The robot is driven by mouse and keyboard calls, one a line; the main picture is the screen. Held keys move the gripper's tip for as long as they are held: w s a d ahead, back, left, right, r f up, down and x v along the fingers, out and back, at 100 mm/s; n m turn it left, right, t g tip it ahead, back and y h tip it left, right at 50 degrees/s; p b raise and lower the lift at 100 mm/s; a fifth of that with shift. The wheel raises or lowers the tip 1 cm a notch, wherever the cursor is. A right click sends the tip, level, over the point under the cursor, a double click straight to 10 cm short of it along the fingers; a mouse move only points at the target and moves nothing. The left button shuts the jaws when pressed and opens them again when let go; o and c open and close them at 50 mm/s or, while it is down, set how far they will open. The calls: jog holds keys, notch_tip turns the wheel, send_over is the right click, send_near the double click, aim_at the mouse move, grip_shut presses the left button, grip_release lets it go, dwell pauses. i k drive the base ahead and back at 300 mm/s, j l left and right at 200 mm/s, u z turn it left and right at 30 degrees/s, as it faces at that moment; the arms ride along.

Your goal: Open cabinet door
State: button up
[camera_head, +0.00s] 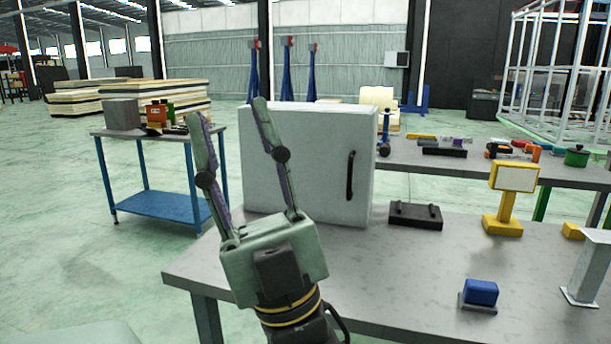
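A white cabinet (310,170) stands upright on the near grey table, with its door shut as far as I can see. A black vertical bar handle (350,176) is on the right side of the door. My gripper (230,110) is in front of the cabinet's left part, its two long fingers pointing up and spread wide apart. It is open with nothing between the fingers. It is left of the handle and apart from it. The gripper hides the cabinet's lower left part.
On the near table (420,280) are a black block with knobs (415,215), a yellow stand (505,200), a blue block (480,292) and a grey metal post (588,268). A blue-legged cart (155,205) stands left. Bare tabletop lies right of my gripper.

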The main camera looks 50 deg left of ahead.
aim_at(330, 162)
jog(key=l+u, duration=0.3)
jog(key=i+l+u, duration=0.1)
jog(key=u, duration=0.2)
jog(key=i+u, duration=0.1)
jog(key=u, duration=0.25)
jog(key=i+j+u, duration=0.1)
jog(key=u, duration=0.25)
jog(key=i+u, duration=0.15)
jog(key=u, duration=0.25)
jog(key=i, duration=0.1)
